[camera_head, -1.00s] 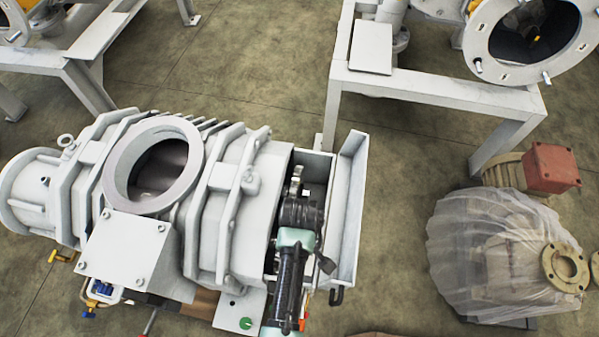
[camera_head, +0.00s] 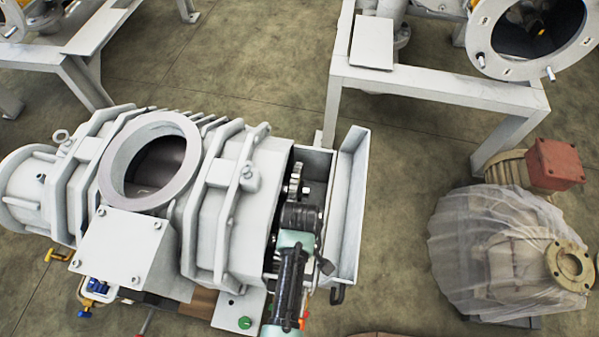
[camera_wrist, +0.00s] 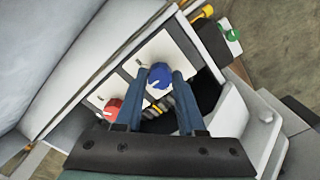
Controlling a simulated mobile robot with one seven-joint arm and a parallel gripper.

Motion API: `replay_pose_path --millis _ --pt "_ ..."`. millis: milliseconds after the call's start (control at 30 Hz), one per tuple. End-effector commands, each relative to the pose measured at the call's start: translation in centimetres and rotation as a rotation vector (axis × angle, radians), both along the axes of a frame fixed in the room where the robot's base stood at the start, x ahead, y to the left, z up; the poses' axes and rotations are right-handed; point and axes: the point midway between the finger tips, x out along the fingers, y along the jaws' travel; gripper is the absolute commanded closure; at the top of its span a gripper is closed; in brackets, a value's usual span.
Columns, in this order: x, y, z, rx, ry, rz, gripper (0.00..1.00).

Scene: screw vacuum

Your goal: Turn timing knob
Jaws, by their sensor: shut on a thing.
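A blue knob (camera_wrist: 160,76) sits on a white panel (camera_wrist: 122,89) in the wrist view, between the two blue fingertips of my gripper (camera_wrist: 159,78). My gripper is shut on the blue knob. A red knob (camera_wrist: 113,109) is on the same panel to the lower left, beside the left finger. The pictures do not show which knob is for timing. In the head view the knobs and fingertips are hidden behind my arm and the housing at the right end of the grey vacuum pump (camera_head: 222,212).
A raised metal side plate (camera_head: 348,200) stands close to the right of my arm. A green button (camera_head: 244,322) is low at the pump's front. A plastic-wrapped machine (camera_head: 500,245) stands on the floor at right, and a metal frame (camera_head: 435,88) behind. Bare floor lies between.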

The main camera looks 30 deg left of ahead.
Motion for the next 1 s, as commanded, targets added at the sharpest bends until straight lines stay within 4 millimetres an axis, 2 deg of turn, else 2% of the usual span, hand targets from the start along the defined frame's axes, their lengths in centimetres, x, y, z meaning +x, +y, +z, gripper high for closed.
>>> replay_pose_path --millis 367,1000 --pt "-0.03 0.01 0.17 0.001 0.001 -0.037 1.00" --pt "-0.02 0.06 0.18 0.000 0.002 -0.427 1.00"
